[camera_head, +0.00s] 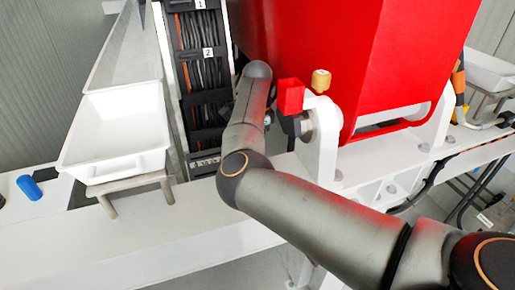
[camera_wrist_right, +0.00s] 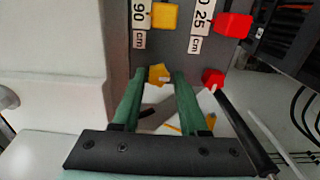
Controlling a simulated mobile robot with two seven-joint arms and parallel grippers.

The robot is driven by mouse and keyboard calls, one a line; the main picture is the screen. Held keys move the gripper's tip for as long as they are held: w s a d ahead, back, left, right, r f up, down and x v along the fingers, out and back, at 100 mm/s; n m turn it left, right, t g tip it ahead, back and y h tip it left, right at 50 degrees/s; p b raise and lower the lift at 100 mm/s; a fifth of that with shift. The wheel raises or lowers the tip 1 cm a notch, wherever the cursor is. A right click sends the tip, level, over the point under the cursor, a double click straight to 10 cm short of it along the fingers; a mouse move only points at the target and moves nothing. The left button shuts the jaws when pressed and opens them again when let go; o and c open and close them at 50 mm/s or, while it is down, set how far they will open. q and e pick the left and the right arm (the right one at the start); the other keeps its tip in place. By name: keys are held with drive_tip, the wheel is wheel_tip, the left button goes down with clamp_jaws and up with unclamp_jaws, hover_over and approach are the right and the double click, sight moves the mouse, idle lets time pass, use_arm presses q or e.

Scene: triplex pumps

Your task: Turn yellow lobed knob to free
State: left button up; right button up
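The yellow lobed knob (camera_wrist_right: 158,74) shows in the right wrist view, between the fingertips of my right gripper (camera_wrist_right: 159,78). The two green fingers are apart, one on each side of the knob, with a narrow gap visible on both sides. I cannot tell how deep the knob sits between them. In the head view my right arm reaches in from the lower right and its gripper is hidden. My left gripper is not in view.
A yellow block (camera_wrist_right: 164,16) by a "90 cm" label and a red block (camera_wrist_right: 233,25) by a "25 cm" label sit near the knob. A red knob (camera_wrist_right: 213,77) is close to the right finger. A white tray (camera_head: 115,135) stands at left.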

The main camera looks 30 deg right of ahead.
drive_tip(key=shift+o, duration=1.4)
wheel_tip(320, 180, up, 12)
drive_tip(key=b, duration=0.1)
drive_tip(key=shift+r+b, duration=0.25)
drive_tip(key=shift+b, duration=0.1)
